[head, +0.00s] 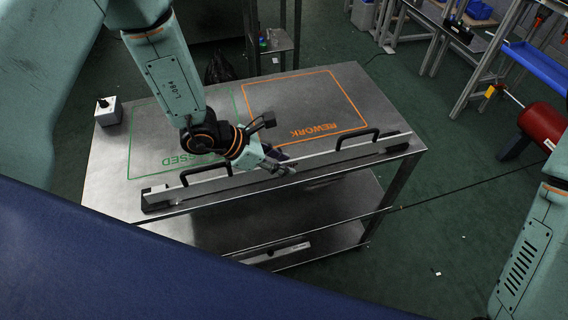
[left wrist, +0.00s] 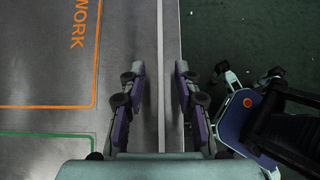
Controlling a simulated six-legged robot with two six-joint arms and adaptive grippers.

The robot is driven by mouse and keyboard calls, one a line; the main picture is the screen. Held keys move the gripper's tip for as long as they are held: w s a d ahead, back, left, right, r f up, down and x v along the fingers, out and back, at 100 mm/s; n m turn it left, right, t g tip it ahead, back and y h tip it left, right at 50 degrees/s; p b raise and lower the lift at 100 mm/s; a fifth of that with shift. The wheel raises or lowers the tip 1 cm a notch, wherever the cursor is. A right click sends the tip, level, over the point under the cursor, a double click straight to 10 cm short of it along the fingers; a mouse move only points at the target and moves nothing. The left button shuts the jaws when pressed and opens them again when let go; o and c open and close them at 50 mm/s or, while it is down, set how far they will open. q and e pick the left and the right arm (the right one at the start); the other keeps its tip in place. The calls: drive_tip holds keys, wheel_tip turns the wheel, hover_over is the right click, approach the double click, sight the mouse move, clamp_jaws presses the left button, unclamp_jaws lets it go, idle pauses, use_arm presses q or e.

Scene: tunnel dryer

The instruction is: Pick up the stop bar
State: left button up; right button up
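The stop bar (head: 320,159) is a long grey metal bar with two black handles. It lies along the near edge of the steel table in the head view. My left gripper (head: 282,169) is over the middle of the bar, between the two handles. In the left wrist view, the open fingers of my left gripper (left wrist: 158,74) appear on either side of a pale grey strip of the bar (left wrist: 171,40), with a gap visible. I cannot tell whether the fingers touch it or how far down they reach. My right gripper is not in view.
The steel table (head: 221,111) has an orange REWORK outline (head: 348,92) and a green outline (head: 129,152). A small grey box (head: 108,112) stands at its left corner. A lower shelf (head: 325,207) is beneath. A red cylinder (head: 541,122) stands at the right. The tabletop behind the bar is mostly clear.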

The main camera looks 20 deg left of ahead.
use_arm(q)
drive_tip(key=shift+w+d+f, duration=0.2)
drive_tip(key=shift+d+f, duration=0.05)
drive_tip(key=shift+d, duration=0.4)
drive_tip(key=shift+a, duration=0.3)
drive_tip(key=c, duration=0.3)
drive_tip(key=shift+d, duration=0.15)
clamp_jaws()
